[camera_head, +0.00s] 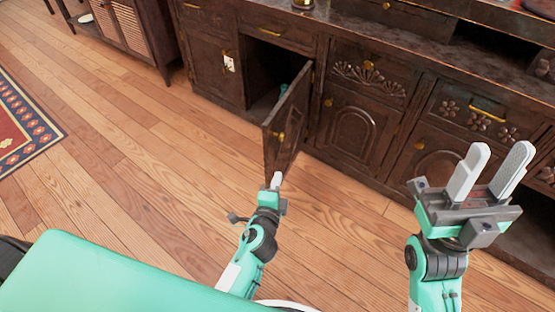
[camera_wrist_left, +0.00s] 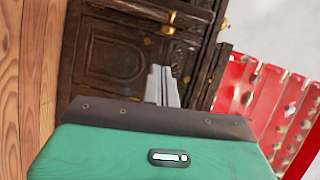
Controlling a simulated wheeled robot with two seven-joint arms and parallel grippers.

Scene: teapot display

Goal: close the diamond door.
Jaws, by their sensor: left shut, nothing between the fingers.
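The cabinet door (camera_head: 287,120) standing ajar is dark carved wood with a gold knob (camera_head: 281,136). It swings out from the dark cabinet and leaves a dark opening (camera_head: 268,72) to its left. I cannot make out a diamond pattern on it. My left gripper (camera_head: 276,181) is shut and empty, just below the door's lower outer corner in the head view; I cannot tell if it touches. Its closed fingers also show in the left wrist view (camera_wrist_left: 162,85), in front of dark carved wood. My right gripper (camera_head: 490,172) is open and empty, off to the right.
The long dark cabinet (camera_head: 350,120) has other shut doors and drawers with gold pulls. A small teal object (camera_head: 283,90) shows inside the opening. A patterned rug (camera_head: 25,130) lies at the left. Wooden floor (camera_head: 130,130) in front is clear. A red perforated surface (camera_wrist_left: 265,95) shows in the wrist view.

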